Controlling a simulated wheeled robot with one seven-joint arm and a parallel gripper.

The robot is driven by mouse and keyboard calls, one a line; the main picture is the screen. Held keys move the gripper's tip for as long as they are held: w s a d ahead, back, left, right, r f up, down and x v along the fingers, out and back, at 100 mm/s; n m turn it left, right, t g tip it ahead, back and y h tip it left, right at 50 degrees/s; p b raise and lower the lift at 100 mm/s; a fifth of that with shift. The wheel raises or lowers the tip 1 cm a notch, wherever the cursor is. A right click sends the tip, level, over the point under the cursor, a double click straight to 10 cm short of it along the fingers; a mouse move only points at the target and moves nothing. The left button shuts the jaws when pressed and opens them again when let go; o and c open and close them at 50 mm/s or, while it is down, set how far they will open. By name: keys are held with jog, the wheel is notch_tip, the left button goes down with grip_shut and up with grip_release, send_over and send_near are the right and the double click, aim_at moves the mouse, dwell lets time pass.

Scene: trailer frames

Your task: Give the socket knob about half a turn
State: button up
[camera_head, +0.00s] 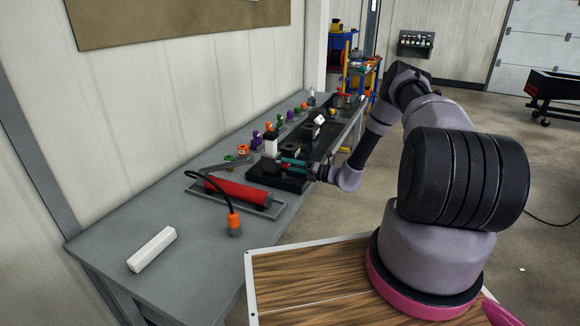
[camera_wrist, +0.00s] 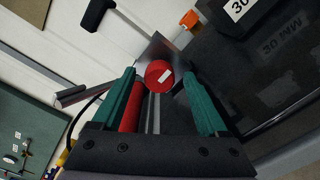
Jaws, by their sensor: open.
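A round red knob (camera_wrist: 158,74) with a white bar mark on its face shows in the wrist view, in front of a grey metal plate (camera_wrist: 165,50). My gripper (camera_wrist: 159,78) is open. Its two green fingers stand on either side of the knob in that picture, with gaps showing; I cannot tell how far the tips reach along it. In the head view my gripper (camera_head: 292,163) is low over the black fixture (camera_head: 263,174) on the grey bench. The knob cannot be made out there.
A red cylinder (camera_head: 238,192) with a black hose lies in a tray just left of the fixture. A white bar (camera_head: 152,249) lies near the bench's front. Several small coloured parts stand along the wall. A black block marked 30 MM (camera_wrist: 285,50) fills the wrist view's right.

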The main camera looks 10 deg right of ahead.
jog(key=shift+w+a, duration=0.1)
jog(key=shift+a, duration=0.05)
grip_shut()
